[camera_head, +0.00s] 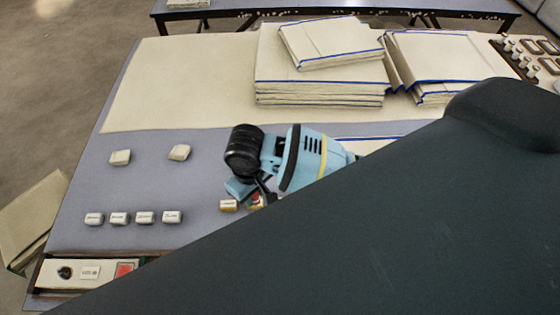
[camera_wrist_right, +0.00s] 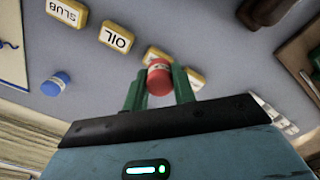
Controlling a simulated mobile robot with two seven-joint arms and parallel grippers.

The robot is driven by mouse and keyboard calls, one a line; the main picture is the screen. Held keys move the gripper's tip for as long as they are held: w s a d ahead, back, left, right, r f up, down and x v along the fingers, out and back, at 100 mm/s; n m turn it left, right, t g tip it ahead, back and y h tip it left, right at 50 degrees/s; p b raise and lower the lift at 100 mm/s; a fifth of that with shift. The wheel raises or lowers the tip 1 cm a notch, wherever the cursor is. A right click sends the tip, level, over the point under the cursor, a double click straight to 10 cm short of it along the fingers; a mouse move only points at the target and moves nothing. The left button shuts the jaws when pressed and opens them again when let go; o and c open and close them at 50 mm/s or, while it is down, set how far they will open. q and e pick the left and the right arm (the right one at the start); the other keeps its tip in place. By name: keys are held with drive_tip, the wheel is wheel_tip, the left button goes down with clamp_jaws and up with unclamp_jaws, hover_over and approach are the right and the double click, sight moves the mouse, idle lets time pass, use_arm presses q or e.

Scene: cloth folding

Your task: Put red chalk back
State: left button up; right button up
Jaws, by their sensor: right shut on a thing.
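The red chalk (camera_wrist_right: 159,77) is a short red cylinder with a pale label. It sits between the green fingers of my right gripper (camera_wrist_right: 159,90), which is shut on it. In the head view, my right gripper (camera_head: 256,198) is low over the grey table, beside a yellow-edged labelled block (camera_head: 228,205). There the chalk is mostly hidden by the gripper. A blue chalk (camera_wrist_right: 56,84) lies apart at the left of the right wrist view. I cannot tell whether the red chalk touches the table. My left gripper is not in view.
Yellow-edged blocks reading SLUB (camera_wrist_right: 66,12) and OIL (camera_wrist_right: 116,37) stand near the gripper. A row of pale blocks (camera_head: 119,218) and two cream blocks (camera_head: 120,157) stand left. Folded cloth stacks (camera_head: 320,88) lie behind. My dark arm covers the lower right.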

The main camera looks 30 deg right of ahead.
drive_tip(key=shift+w, duration=0.1)
drive_tip(key=w+d, duration=0.3)
drive_tip(key=w+d+f, duration=0.1)
drive_tip(key=w+d, duration=0.2)
drive_tip(key=d, duration=0.1)
drive_tip(key=w+d+b, duration=0.1)
drive_tip(key=w+d, duration=0.2)
drive_tip(key=d, duration=0.1)
drive_tip(key=shift+f, duration=0.2)
drive_tip(key=shift+w+d, duration=0.25)
drive_tip(key=shift+d, duration=0.1)
drive_tip(key=shift+w+d, duration=0.35)
drive_tip(key=shift+d, duration=0.05)
wheel_tip(320, 180, down, 3)
drive_tip(key=shift+s+a+b, duration=0.1)
drive_tip(key=shift+b, duration=0.2)
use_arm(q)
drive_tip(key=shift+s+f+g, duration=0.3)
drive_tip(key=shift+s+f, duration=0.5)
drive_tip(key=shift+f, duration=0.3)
use_arm(e)
drive_tip(key=shift+f, duration=0.3)
drive_tip(key=shift+f, duration=0.2)
drive_tip(key=o, duration=0.9)
drive_tip(key=shift+o, duration=0.2)
